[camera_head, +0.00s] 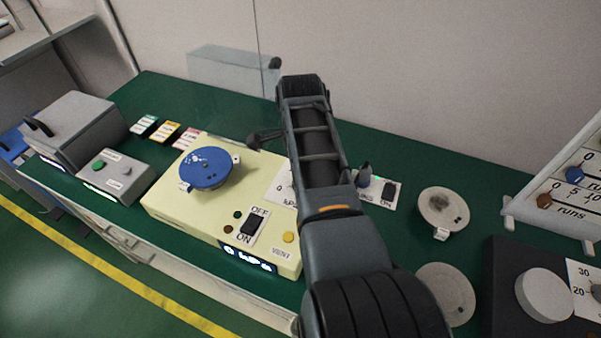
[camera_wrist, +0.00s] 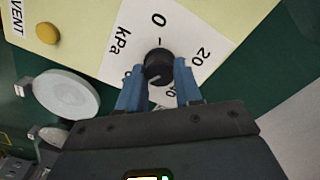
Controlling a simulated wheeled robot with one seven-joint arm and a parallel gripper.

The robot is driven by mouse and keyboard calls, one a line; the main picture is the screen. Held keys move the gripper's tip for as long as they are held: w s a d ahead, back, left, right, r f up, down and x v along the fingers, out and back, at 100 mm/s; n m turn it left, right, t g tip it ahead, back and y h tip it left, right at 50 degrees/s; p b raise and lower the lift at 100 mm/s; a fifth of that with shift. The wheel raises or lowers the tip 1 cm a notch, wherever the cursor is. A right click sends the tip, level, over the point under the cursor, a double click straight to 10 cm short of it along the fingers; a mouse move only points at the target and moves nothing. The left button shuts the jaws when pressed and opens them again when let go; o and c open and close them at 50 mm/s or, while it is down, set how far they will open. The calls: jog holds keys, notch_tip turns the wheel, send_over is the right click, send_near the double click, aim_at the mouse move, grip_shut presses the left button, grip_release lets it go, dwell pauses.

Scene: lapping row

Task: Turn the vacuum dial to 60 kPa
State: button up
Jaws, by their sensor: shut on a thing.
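The vacuum dial (camera_wrist: 158,66) is a small black knob on a white scale card (camera_wrist: 182,28) marked 0, 20 and kPa, with more figures partly hidden. My gripper (camera_wrist: 158,72) has its two blue fingers shut on the knob, one on each side. A short pale line shows on the knob, toward the side nearest my gripper; the figure it points at is covered. In the head view my arm hides the knob, and only the left edge of the scale card (camera_head: 281,187) shows on the cream vacuum unit (camera_head: 165,208).
The cream unit also carries a blue disc (camera_head: 205,167), an OFF/ON rocker switch (camera_head: 254,223) and a yellow VENT button (camera_head: 288,237). Right of my arm lie another switch panel (camera_head: 377,190) and pale round plates (camera_head: 443,208).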

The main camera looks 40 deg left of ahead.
jog(key=shift+w+r, duration=0.1)
jog(key=shift+r, duration=0.05)
jog(key=o, duration=1)
jog(key=shift+o, duration=0.2)
jog(key=shift+r, duration=3.8)
jog(key=shift+s, duration=0.2)
